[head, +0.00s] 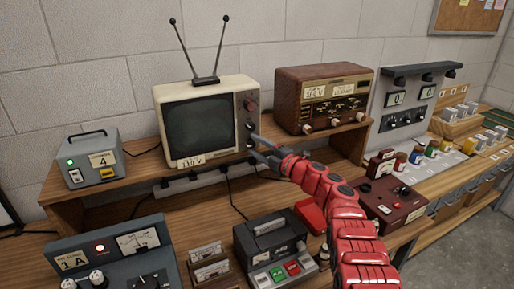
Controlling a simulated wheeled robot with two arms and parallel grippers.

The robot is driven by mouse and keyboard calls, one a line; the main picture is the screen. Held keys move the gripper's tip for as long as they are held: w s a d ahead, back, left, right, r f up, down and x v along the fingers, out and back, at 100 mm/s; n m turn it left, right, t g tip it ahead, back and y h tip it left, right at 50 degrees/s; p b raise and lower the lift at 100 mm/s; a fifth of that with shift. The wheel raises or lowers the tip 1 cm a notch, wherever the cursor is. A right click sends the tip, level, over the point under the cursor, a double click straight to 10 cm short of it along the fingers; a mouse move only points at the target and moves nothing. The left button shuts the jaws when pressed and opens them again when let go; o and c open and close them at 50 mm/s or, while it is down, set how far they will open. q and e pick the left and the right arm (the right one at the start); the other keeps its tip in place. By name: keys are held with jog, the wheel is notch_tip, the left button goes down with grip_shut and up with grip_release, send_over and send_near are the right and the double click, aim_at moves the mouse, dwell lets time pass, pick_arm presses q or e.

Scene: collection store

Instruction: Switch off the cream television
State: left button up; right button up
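The cream television (197,122) stands on the raised wooden shelf, with a two-rod antenna on top and a paper label at its lower front. Its screen is dark grey with no picture visible. A reddish knob (251,105) sits at the top of its right-hand control panel, with darker controls below it. My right gripper (252,141) reaches in from the lower right. Its two dark fingers are spread apart, with the tips at the lower part of the control panel. I cannot tell whether they touch it. My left gripper is out of view.
A brown wooden radio (324,98) stands close right of the television. A grey box marked 4 (91,158) is to its left. Below are a grey meter box with a lit red lamp (110,252), a dark cassette-like device (270,245) and a maroon box (392,203).

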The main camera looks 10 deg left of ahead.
aim_at(253, 145)
dwell(0.3)
jog(key=shift+d+p, duration=0.1)
jog(key=shift+p, duration=0.2)
jog(key=p+v, duration=0.3)
jog(key=p, duration=0.1)
jog(key=shift+s, duration=0.1)
jog(key=r+b+v, duration=0.1)
jog(key=b+v, duration=0.1)
jog(key=v, duration=1.2)
jog(key=shift+f+b, duration=0.3)
jog(key=shift+f, duration=0.1)
jog(key=shift+d, duration=0.1)
